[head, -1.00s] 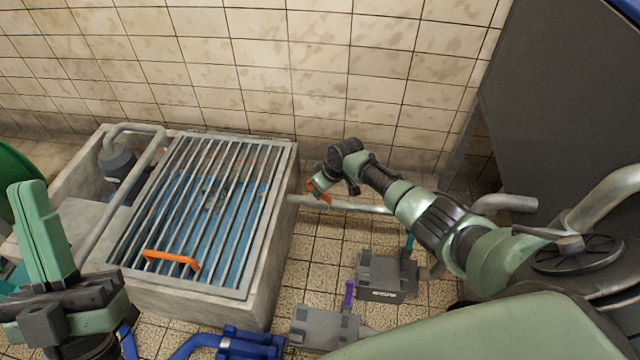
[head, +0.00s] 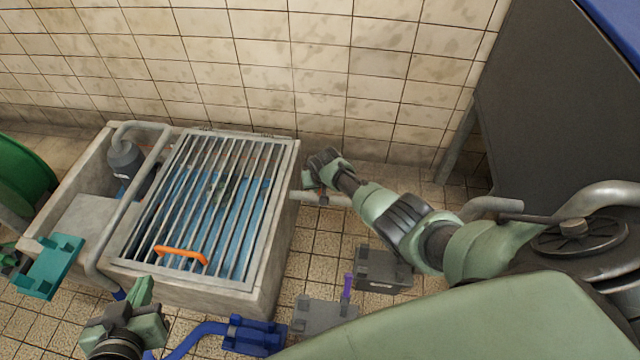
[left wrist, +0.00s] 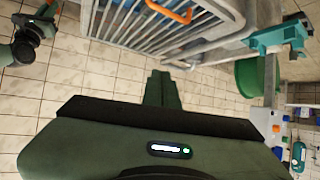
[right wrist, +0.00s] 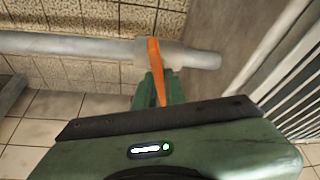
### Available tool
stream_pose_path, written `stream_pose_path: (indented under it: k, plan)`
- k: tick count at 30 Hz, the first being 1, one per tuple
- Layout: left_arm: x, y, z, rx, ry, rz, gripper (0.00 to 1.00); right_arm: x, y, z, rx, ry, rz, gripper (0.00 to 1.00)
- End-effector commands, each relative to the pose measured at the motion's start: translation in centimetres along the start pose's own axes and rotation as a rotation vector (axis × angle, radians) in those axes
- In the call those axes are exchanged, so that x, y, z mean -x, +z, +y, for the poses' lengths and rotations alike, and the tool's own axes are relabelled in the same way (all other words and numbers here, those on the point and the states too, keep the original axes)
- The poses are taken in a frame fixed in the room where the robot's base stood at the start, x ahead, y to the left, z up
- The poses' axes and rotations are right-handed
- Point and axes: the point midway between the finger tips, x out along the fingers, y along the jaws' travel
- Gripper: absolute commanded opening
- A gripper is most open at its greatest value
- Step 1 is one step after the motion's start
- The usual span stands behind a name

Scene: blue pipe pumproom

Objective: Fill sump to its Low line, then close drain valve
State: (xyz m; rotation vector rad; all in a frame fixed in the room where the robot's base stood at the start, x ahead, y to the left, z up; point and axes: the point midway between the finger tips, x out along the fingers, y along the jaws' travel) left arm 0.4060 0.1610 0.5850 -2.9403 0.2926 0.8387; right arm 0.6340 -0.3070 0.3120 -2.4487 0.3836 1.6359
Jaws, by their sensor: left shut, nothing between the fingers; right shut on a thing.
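The concrete sump (head: 270,260) is covered by a barred grate with an orange handle (head: 181,254). Blue shows below the bars, apparently water; I cannot make out a Low line or the level. A grey pipe (head: 340,200) leaves the sump's right side. In the right wrist view an orange lever (right wrist: 155,72) stands across the pipe's end. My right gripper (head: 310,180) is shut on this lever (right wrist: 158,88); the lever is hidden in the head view. My left gripper (head: 145,290) is shut and empty in front of the sump; its closed fingers show in the left wrist view (left wrist: 160,88).
A teal bracket-like part (head: 52,265) and a green round thing (head: 25,175) are at the left. A blue pipe fitting (head: 255,335) and grey blocks (head: 383,270) lie on the floor. A handwheel (head: 575,240) is at the right. A pump (head: 125,158) stands in the sump's left part.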

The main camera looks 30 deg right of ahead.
Motion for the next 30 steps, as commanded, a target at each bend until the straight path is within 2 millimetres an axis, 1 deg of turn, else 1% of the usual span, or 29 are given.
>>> stream_pose_path:
  k: [3,5,12,18,30]
  plan:
    - [0.1,0.7,-0.1,0.000,-0.002,-0.032,0.00,0.0,0.1,-0.3,-0.091,0.035,-0.003,0.00]
    - [0.1,0.7,-0.1,0.000,-0.002,-0.030,0.00,0.0,0.1,-0.3,-0.132,0.053,-0.003,0.00]
    - [-0.1,-0.4,0.1,0.000,0.001,0.025,0.00,-0.1,0.0,-0.3,-0.261,0.107,-0.002,0.00]
    - [-0.2,-1.2,0.2,0.000,0.004,0.064,0.00,-0.1,0.0,-0.3,-0.320,0.131,-0.003,0.00]
    - [-0.2,-1.7,0.3,0.000,0.006,0.084,0.00,0.0,0.0,-0.2,-0.344,0.141,-0.001,0.00]
